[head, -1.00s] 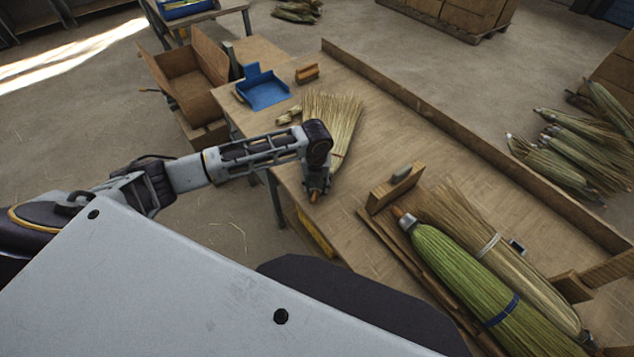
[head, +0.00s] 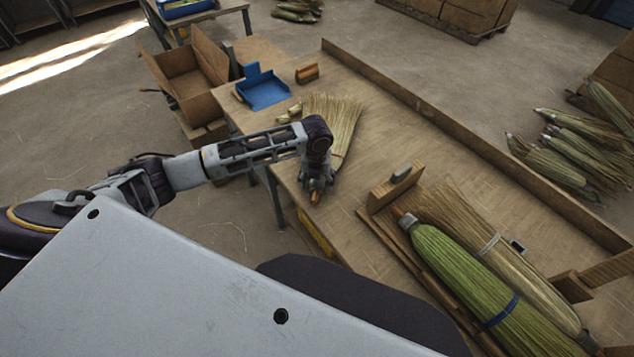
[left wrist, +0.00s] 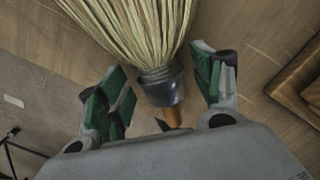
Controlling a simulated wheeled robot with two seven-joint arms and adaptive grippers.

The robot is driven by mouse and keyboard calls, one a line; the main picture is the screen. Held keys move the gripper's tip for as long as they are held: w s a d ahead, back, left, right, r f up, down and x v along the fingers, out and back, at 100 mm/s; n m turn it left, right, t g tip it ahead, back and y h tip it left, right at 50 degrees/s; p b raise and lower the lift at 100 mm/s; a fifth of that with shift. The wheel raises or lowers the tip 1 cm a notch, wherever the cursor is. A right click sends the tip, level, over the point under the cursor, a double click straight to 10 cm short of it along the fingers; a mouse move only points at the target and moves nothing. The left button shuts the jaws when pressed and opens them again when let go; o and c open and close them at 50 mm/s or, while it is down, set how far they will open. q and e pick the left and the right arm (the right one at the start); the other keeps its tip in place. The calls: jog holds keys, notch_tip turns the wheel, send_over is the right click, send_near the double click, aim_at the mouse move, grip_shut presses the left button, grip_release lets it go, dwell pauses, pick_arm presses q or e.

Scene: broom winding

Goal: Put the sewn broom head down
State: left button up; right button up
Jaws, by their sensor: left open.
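A fan-shaped straw broom head (head: 345,120) lies on the wooden workbench, its bristles pointing toward the back. Its stitching is too small to make out. My left gripper (head: 317,187) is low over its neck end, near the bench's left edge. In the left wrist view the broom head (left wrist: 137,28) has a dark collar (left wrist: 163,86) and an orange-brown stub (left wrist: 172,116). The collar sits between the green-padded fingers of the left gripper (left wrist: 163,88), with gaps on both sides. The fingers are open. My right gripper is out of view.
A green broom head (head: 465,268) and a straw bundle (head: 478,235) lie in a wooden holder on the right of the bench (head: 410,135). A cardboard box (head: 190,82) stands left of the bench.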

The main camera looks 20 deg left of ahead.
pick_arm(q)
notch_tip(320, 180, up, 11)
jog(key=shift+s, duration=0.45)
jog(key=shift+d+f, duration=0.15)
jog(key=shift+d, duration=0.05)
dwell(0.4)
